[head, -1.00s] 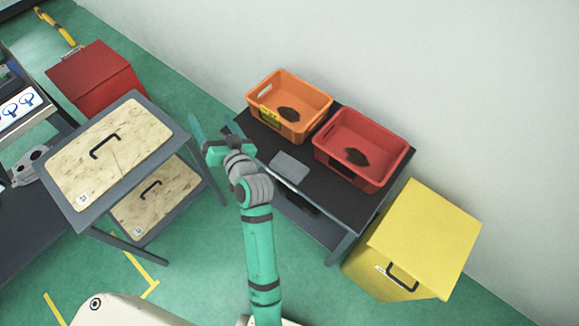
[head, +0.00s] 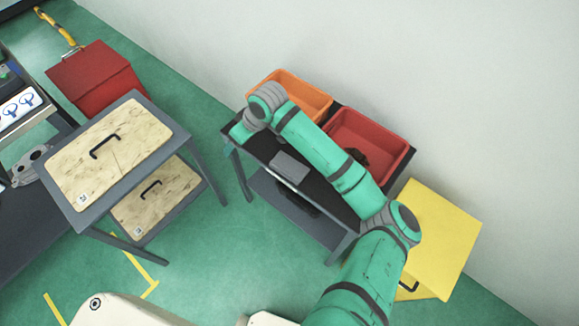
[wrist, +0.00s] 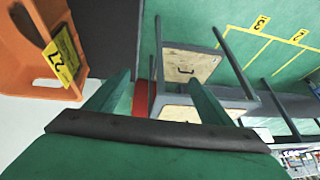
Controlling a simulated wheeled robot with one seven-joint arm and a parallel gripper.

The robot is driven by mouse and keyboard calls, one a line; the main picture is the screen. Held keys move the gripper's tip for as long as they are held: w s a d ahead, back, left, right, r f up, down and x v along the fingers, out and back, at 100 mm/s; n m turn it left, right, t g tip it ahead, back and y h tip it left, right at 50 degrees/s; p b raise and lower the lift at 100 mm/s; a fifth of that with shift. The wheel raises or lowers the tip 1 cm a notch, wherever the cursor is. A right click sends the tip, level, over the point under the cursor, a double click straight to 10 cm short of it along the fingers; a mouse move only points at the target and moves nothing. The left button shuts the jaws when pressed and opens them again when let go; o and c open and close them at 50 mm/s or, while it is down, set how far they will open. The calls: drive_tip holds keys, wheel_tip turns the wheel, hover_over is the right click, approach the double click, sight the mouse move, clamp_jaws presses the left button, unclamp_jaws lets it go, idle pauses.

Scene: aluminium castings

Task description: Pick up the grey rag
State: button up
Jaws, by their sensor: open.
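The grey rag (head: 289,167) looks like a flat, folded grey rectangle. It lies on the black top of the low table, near its front edge, below the bins in the head view. My gripper (head: 240,132) is over the table's left end, up and left of the rag, apart from it. The fingers are mostly hidden behind my wrist there. In the wrist view my gripper (wrist: 158,82) shows two green fingers spread apart with nothing between them. The rag is not seen in the wrist view.
An orange bin (head: 312,92) and a red bin (head: 392,147) stand at the table's back, partly covered by my arm. The orange bin is close at left in the wrist view (wrist: 25,65). A yellow box (head: 450,225) stands right, a wooden-topped cart (head: 75,165) left.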

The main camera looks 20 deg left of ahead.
drive_tip(key=w+d+f+h, duration=0.1)
drive_tip(key=w+d+h, duration=0.15)
drive_tip(key=d, duration=0.55)
drive_tip(key=w+d+h, duration=0.1)
drive_tip(key=d+h, duration=0.2)
drive_tip(key=d, duration=0.4)
hover_over(289, 165)
drive_tip(key=shift+g, duration=0.3)
drive_tip(key=f, duration=0.4)
drive_tip(key=shift+d+f, duration=0.2)
drive_tip(key=shift+d, duration=0.1)
drive_tip(key=shift+a+f, duration=0.2)
drive_tip(key=shift+f, duration=2.85)
drive_tip(key=c, duration=1.1)
